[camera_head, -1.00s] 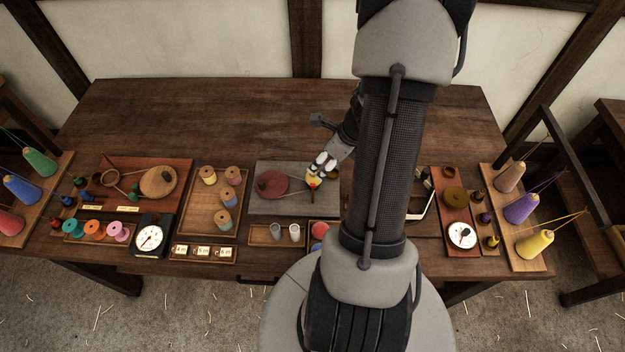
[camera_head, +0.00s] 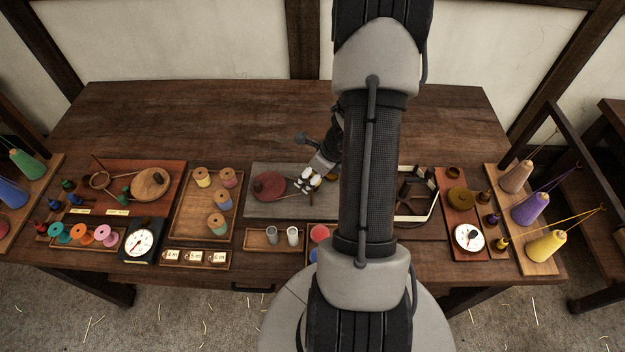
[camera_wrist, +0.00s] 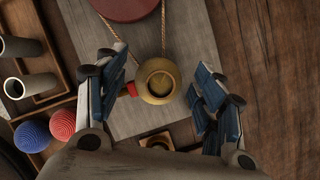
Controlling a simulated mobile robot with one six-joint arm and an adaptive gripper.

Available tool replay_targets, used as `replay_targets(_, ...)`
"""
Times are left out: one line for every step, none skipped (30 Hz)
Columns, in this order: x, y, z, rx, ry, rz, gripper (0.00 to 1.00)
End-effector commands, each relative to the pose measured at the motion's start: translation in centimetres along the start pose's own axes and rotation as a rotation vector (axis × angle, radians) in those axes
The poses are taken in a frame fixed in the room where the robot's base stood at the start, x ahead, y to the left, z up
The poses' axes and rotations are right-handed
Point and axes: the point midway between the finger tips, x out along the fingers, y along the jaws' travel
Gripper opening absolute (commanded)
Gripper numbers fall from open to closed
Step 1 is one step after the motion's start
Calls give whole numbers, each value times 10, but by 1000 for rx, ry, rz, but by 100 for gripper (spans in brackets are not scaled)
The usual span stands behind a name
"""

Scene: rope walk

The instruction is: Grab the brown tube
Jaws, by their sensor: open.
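My gripper (camera_wrist: 162,90) is open, fingers pointing down over the grey mat (camera_wrist: 185,45). Between its fingers in the wrist view is a round yellow-tan piece (camera_wrist: 158,80) with a hollow-looking top and a red tab on its left; I cannot tell whether a finger touches it. A small brown, dark-topped round piece (camera_wrist: 157,141) lies below it at the mat's edge, partly hidden by my wrist. Which piece is the brown tube is unclear. In the head view my gripper (camera_head: 307,182) is above the mat.
A dark red disc (camera_head: 269,185) with cord lies on the mat left of my gripper. Blue (camera_wrist: 34,92) and red (camera_wrist: 62,124) balls sit beside the tubes. A spool tray (camera_head: 183,225) stands further left. The table's back is clear.

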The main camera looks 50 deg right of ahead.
Motion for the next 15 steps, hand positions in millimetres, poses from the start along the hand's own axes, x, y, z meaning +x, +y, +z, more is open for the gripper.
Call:
replay_targets(0, 0, 0, 0, 0, 0, 63)
replay_targets(0, 0, 0, 0, 0, 0, 61)
replay_targets(0, 0, 0, 0, 0, 0, 59)
replay_targets(0, 0, 0, 0, 0, 0, 57)
replay_targets(-1, 0, 0, 0, 0, 0, 55)
replay_targets(-1, 0, 0, 0, 0, 0, 52)
replay_targets(-1, 0, 0, 0, 0, 0, 50)
replay_targets(-1, 0, 0, 0, 0, 0, 48)
replay_targets(-1, 0, 0, 0, 0, 0, 45)
replay_targets(-1, 0, 0, 0, 0, 0, 43)
replay_targets(-1, 0, 0, 0, 0, 0, 41)
replay_targets(-1, 0, 0, 0, 0, 0, 39)
replay_targets(-1, 0, 0, 0, 0, 0, 37)
replay_targets(-1, 0, 0, 0, 0, 0, 35)
replay_targets(-1, 0, 0, 0, 0, 0, 32)
